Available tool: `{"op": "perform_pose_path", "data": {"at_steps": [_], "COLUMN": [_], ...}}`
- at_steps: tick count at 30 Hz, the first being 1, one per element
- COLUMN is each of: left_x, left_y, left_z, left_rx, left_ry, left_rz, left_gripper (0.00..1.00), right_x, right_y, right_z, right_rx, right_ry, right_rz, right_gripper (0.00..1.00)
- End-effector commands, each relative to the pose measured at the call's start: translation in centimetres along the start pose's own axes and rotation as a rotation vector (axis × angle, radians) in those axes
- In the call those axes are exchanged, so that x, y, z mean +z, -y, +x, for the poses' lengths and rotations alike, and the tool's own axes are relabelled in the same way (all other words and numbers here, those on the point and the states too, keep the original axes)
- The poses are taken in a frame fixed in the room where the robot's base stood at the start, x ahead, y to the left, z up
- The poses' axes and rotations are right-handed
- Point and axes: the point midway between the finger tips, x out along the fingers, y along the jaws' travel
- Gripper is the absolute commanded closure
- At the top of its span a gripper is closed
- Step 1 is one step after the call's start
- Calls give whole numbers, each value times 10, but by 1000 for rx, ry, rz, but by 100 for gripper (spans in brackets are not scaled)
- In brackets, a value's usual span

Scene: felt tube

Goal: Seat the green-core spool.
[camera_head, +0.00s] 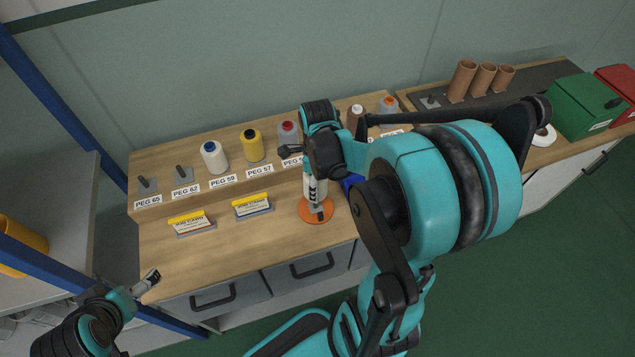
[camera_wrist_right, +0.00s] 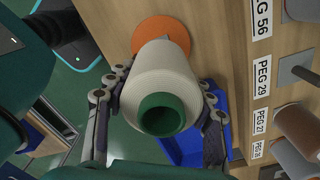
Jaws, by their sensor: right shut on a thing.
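The green-core spool (camera_wrist_right: 158,95), a pale cone of thread with a green core (camera_wrist_right: 162,115), is between the fingers of my right gripper (camera_wrist_right: 158,118) in the right wrist view. My right gripper (camera_head: 317,190) is shut on it, above the orange disc (camera_head: 318,213) on the lower counter. The disc shows behind the spool (camera_wrist_right: 160,32); I cannot tell whether they touch. In the head view the spool is mostly hidden by the fingers. A bare peg (camera_wrist_right: 303,73) stands beside a label reading about PEG 29. My left gripper (camera_head: 152,277) is near the counter's front left corner; its jaws are unclear.
The raised shelf holds a blue-core white spool (camera_head: 214,157), a yellow spool (camera_head: 252,146), a red-core grey spool (camera_head: 288,132) and others. Bare pegs (camera_head: 183,174) stand at its left. Two card holders (camera_head: 192,224) and a blue bin (camera_wrist_right: 190,145) are on the counter.

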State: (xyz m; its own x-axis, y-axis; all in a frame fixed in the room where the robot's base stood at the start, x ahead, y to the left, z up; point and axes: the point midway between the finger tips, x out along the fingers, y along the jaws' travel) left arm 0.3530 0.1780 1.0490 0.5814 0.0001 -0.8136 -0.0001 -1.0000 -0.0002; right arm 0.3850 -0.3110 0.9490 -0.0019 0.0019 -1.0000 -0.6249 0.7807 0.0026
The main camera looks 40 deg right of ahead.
Motion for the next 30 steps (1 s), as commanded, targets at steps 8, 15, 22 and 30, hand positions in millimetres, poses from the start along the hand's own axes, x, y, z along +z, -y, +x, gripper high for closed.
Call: {"op": "perform_pose_path", "data": {"at_steps": [8,15,22,30], "left_x": [12,20,28,35], "left_y": [0,0,0,0], "left_z": [16,28,40,48], "left_rx": [0,0,0,0], "left_ry": [0,0,0,0], "left_rz": [0,0,0,0], "left_gripper": [0,0,0,0], "right_x": [0,0,0,0], "right_y": [0,0,0,0], "right_z": [23,41,58,71], "right_rx": [0,0,0,0], "right_ry": [0,0,0,0], "right_rz": [0,0,0,0], "right_gripper": [87,87,87,87]}}
